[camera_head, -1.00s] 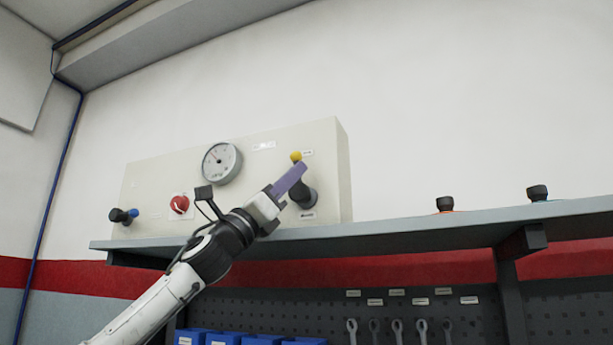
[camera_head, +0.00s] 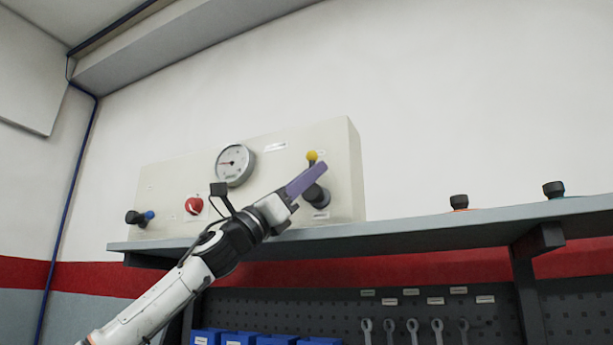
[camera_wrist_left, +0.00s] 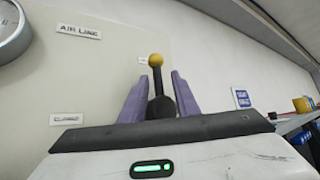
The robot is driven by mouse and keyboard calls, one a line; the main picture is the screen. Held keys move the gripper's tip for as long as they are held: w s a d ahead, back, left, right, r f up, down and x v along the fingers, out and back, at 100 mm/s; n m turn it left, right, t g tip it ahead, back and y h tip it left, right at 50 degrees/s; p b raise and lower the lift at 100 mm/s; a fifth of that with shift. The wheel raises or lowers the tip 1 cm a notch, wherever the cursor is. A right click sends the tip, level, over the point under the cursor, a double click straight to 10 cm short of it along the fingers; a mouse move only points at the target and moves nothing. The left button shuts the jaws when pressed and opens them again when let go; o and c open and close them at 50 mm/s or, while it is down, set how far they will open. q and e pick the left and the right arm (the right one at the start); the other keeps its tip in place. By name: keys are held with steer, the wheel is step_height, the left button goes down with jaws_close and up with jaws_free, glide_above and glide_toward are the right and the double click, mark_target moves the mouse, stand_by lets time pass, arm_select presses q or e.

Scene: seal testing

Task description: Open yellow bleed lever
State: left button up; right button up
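The yellow bleed lever shows as a yellow ball knob (camera_head: 312,156) on a dark stem, at the right part of a cream panel (camera_head: 340,150). In the left wrist view the yellow knob (camera_wrist_left: 156,60) stands above the fingers, with its dark stem (camera_wrist_left: 159,90) between them. My left gripper (camera_head: 308,181) has purple fingers in front of the lever. In the left wrist view the fingers (camera_wrist_left: 156,98) stand apart on either side of the stem, with gaps visible. The lever's lower part is hidden by the gripper body. My right gripper is not in view.
Wrenches (camera_head: 412,330) and blue bins (camera_head: 240,338) are below. Two dark-capped items stand on the shelf at right.

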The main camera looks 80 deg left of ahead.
arm_select(q)
steer(key=shift+s, duration=0.1)
steer(key=b+v, duration=0.5)
steer(key=v, duration=0.5)
steer(key=shift+b, duration=0.35)
steer(key=shift+f, duration=0.1)
